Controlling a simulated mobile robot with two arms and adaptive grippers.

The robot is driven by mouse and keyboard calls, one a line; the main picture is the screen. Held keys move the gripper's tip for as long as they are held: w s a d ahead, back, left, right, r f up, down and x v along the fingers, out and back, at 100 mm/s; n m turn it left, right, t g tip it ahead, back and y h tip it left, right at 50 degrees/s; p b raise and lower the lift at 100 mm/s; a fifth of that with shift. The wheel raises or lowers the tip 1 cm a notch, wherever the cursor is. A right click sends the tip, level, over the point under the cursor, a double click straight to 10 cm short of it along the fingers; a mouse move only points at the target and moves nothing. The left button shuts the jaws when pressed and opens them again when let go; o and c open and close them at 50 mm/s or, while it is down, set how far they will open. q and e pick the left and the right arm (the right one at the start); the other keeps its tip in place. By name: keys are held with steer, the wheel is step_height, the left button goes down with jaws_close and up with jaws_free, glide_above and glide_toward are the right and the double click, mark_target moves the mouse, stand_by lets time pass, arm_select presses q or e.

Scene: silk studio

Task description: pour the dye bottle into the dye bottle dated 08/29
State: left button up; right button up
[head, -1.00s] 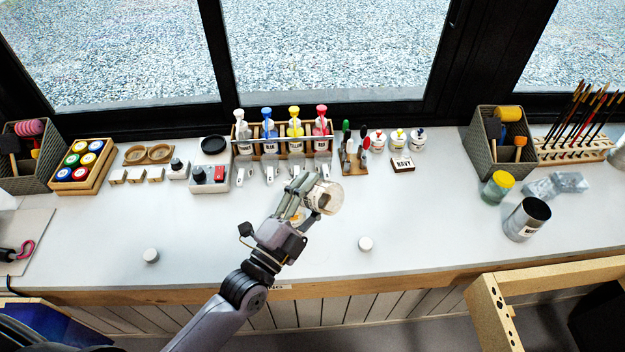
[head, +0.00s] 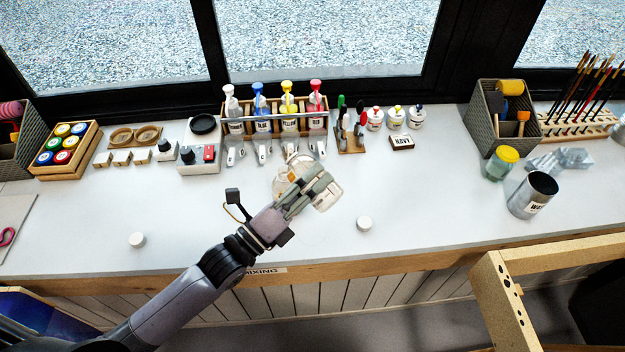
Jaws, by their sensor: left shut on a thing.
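My left gripper (head: 312,188) is over the middle of the white worktop, shut on a small clear bottle with pale contents (head: 327,194). The bottle is tilted, with part of it sticking out to the right of the fingers. A second clear, rounded shape (head: 290,176), seemingly another bottle, shows just behind and left of the fingers, and the gripper hides much of it. I cannot tell whether the two touch or whether liquid is flowing. No date can be read on either. My right gripper is not in view.
Two white caps lie on the worktop, one at the left (head: 137,240) and one at the right (head: 364,223). Behind stands a rack of pump bottles (head: 276,122). A metal can (head: 532,195) and a yellow-lidded jar (head: 501,164) stand at the right. The front middle is mostly clear.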

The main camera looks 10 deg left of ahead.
mark_target(282, 155)
arm_select(q)
steer(key=r+m+p, duration=0.1)
steer(key=m, duration=0.1)
steer(key=a+r+m+g+p, duration=0.1)
steer(key=m, duration=0.2)
steer(key=w+a+r+m+g+p, duration=0.1)
steer(key=r+m+p, duration=0.1)
steer(key=shift+a+m+h, duration=0.1)
steer(key=shift+m+h, duration=0.2)
steer(key=shift+h, duration=0.1)
steer(key=m, duration=0.1)
steer(key=w+a+m, duration=0.1)
steer(key=m, duration=0.1)
steer(key=shift+a+g, duration=0.3)
steer(key=shift+g, duration=0.1)
steer(key=m, duration=0.1)
steer(key=w+a+m, duration=0.1)
steer(key=m, duration=0.1)
steer(key=shift+a+g+y+p, duration=0.3)
steer(key=shift+y+p, duration=0.1)
